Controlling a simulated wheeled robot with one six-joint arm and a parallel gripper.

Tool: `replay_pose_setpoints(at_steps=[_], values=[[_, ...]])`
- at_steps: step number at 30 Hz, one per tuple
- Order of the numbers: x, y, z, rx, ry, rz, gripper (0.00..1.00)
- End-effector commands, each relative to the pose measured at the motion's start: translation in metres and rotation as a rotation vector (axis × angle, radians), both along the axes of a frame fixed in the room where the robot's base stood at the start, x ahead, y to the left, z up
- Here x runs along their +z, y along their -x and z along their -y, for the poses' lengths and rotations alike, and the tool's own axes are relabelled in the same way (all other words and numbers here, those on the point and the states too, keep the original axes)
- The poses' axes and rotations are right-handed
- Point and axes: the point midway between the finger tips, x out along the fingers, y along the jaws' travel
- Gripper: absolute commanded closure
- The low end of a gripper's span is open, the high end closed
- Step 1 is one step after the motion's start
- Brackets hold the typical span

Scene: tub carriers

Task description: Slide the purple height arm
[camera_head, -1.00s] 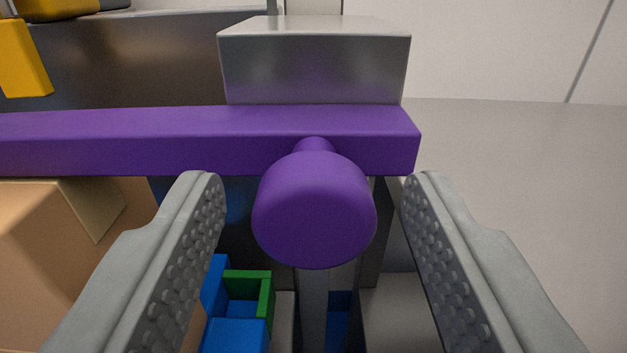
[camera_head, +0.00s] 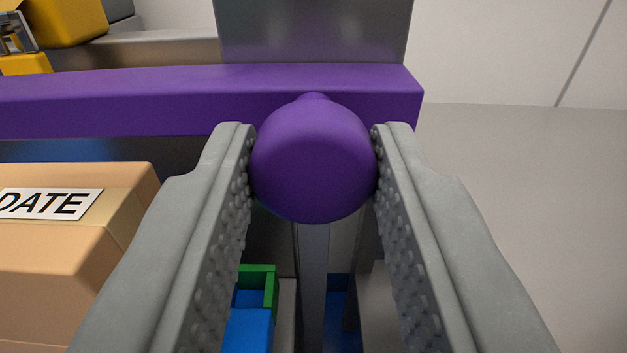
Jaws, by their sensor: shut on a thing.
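The purple height arm (camera_head: 180,103) is a long horizontal bar that runs in from the left edge and ends right of the middle. A round purple knob (camera_head: 314,162) sticks out from its front near the right end. My gripper (camera_head: 313,150) is shut on the knob, with one ridged grey finger touching each side. The knob's short neck is mostly hidden behind it.
A grey metal block (camera_head: 312,32) stands behind the bar. A tan carton (camera_head: 60,250) with a white label reading "DATE" is at lower left. Blue and green parts (camera_head: 256,290) lie below, near the left finger. Yellow parts (camera_head: 65,22) are at upper left. The right side is clear floor.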

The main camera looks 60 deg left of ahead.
Motion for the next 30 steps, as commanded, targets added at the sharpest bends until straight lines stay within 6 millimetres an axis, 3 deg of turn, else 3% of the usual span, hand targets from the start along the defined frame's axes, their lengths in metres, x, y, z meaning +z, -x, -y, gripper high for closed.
replay_pose_setpoints(at_steps=[1, 6, 15, 16, 19, 30], values=[[0.011, 0.0, 0.0, 0.001, -0.004, 0.005, 1.0], [0.026, 0.0, 0.0, 0.0, -0.004, 0.003, 1.0], [0.03, -0.001, 0.0, 0.0, -0.007, 0.006, 1.0], [0.03, -0.001, 0.0, 0.0, -0.007, 0.006, 0.68], [0.029, -0.001, 0.0, 0.0, -0.006, 0.005, 0.48], [0.027, 0.001, 0.004, -0.001, -0.002, 0.002, 0.48]])
